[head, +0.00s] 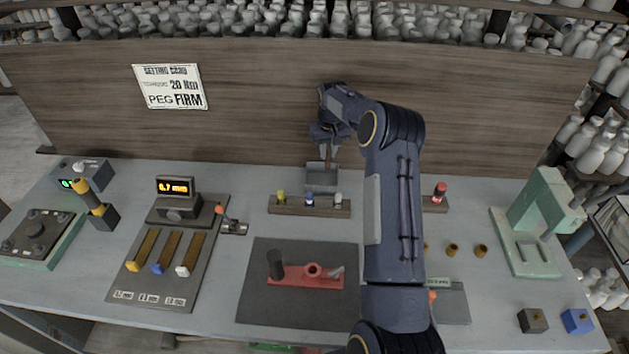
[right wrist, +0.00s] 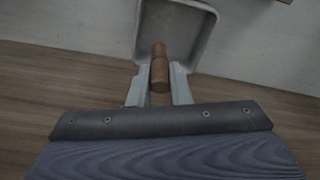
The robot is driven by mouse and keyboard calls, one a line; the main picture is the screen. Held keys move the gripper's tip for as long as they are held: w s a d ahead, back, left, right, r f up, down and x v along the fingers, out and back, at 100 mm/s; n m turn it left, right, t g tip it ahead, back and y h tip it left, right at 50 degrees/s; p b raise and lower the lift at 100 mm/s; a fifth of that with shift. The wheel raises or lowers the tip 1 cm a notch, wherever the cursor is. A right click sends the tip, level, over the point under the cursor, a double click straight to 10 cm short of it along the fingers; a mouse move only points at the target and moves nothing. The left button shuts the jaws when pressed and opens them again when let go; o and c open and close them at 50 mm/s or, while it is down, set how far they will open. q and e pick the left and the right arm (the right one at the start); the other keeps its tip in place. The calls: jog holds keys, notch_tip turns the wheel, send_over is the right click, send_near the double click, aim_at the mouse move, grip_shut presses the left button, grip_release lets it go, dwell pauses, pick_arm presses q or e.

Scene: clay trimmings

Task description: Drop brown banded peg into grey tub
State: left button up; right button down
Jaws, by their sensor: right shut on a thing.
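The brown banded peg (right wrist: 159,68) is between the two fingers of my right gripper (right wrist: 158,88) in the right wrist view. The gripper is shut on it, and the peg's far end shows against the inside of the grey tub (right wrist: 142,30). In the head view my right gripper (head: 328,157) points down over the grey tub (head: 322,184), which stands at the back of the bench behind a peg rack. The peg is too small to make out clearly there. My left gripper is not in view.
The wooden rack (head: 290,208) in front of the tub holds pegs with yellow, blue and white tops. A wooden back panel (head: 260,110) rises close behind the tub. A red fixture (head: 290,278) sits on a dark mat (head: 262,310), and a green press (head: 535,225) stands at right.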

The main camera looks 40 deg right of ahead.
aim_at(327, 168)
notch_tip(327, 168, down, 5)
jog(key=b, duration=0.2)
jog(key=shift+b, duration=0.3)
jog(key=c, duration=1.3)
grip_release()
jog(key=shift+o, duration=0.2)
jog(key=shift+r, duration=0.1)
jog(key=r+p, duration=0.1)
jog(key=r, duration=0.1)
jog(key=r+p, duration=0.1)
jog(key=r, duration=0.2)
jog(key=s+r+p, duration=0.1)
jog(key=r, duration=0.1)
jog(key=shift+a+r+p, duration=0.2)
jog(key=shift+r+p, duration=0.1)
jog(key=shift+p, duration=0.1)
